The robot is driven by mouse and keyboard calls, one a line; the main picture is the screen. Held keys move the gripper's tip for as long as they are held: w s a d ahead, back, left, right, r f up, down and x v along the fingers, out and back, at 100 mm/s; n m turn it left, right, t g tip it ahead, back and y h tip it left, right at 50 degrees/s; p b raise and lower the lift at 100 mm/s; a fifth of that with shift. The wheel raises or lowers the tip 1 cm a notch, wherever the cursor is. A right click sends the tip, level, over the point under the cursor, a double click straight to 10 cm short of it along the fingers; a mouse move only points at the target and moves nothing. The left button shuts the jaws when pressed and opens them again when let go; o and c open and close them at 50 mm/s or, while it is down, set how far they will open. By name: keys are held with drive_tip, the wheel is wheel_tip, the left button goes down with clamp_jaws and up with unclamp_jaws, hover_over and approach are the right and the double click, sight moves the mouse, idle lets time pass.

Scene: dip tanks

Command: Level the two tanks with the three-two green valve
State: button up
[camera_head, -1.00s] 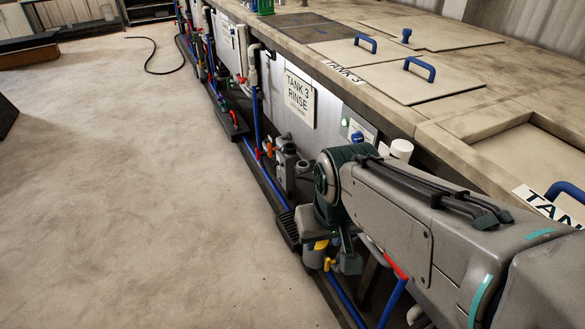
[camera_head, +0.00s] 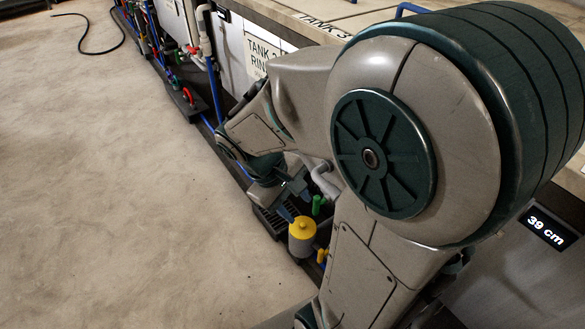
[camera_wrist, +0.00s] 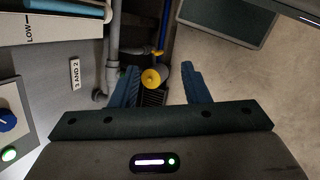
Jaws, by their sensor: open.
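In the head view a green valve handle (camera_head: 317,204) stands upright among grey pipes low along the tank row, just right of my gripper (camera_head: 293,198). A "3 AND 2" label (camera_wrist: 75,73) is on the panel left of the fingers. A "39 cm" readout (camera_head: 546,228) shows at the right.
A yellow-topped canister (camera_head: 302,230) stands close in front of the green handle; its yellow part (camera_wrist: 151,78) shows between my fingers in the wrist view. Grey pipe (camera_wrist: 113,55) runs beside the left finger.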

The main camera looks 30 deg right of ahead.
drive_tip(key=w+d+f+n+g+h+b, duration=0.1)
drive_tip(key=w+d+f+n+h+b, duration=0.3)
drive_tip(key=f, duration=0.5)
drive_tip(key=w+d+f+n+h+b, duration=0.1)
drive_tip(key=w+f+n+h+b, duration=0.2)
drive_tip(key=f+b, duration=0.45)
drive_tip(key=n+t+h+b, duration=0.5)
drive_tip(key=n+h+b, duration=0.2)
drive_tip(key=n+b, duration=0.1)
approach(314, 205)
drive_tip(key=d+b, duration=0.1)
drive_tip(key=d, duration=0.3)
drive_tip(key=w+d+b, duration=0.1)
drive_tip(key=d, duration=0.3)
drive_tip(key=d+b, duration=0.1)
drive_tip(key=d, duration=0.3)
drive_tip(key=shift+w+d, duration=0.4)
drive_tip(key=shift+n, duration=0.3)
clamp_jaws()
